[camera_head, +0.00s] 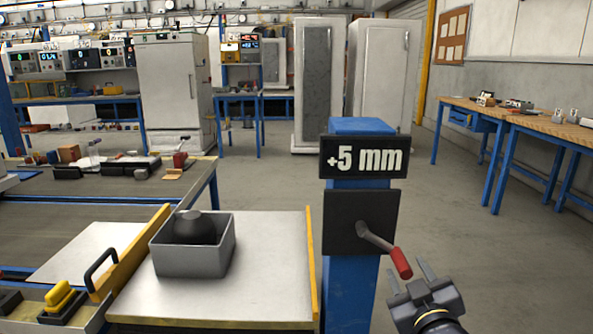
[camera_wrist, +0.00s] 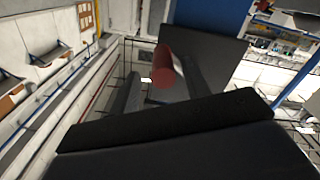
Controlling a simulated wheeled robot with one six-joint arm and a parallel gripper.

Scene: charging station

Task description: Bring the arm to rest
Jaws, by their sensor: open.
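My gripper (camera_head: 411,281) is at the lower right of the head view, in front of the blue post. A crank with a red handle (camera_head: 400,263) sticks out from a dark plate (camera_head: 347,222) on the post. The handle's end is close to my fingertips in the head view; I cannot tell whether they touch. My wrist housing covers the lower part of that view.
A blue post (camera_head: 347,290) carries a "+5 mm" sign (camera_head: 365,157). Left of it, a grey bin (camera_head: 190,262) with a dark round object stands on a pale board (camera_head: 270,295) with yellow edges. Workbenches stand at the right. The floor behind the post is open.

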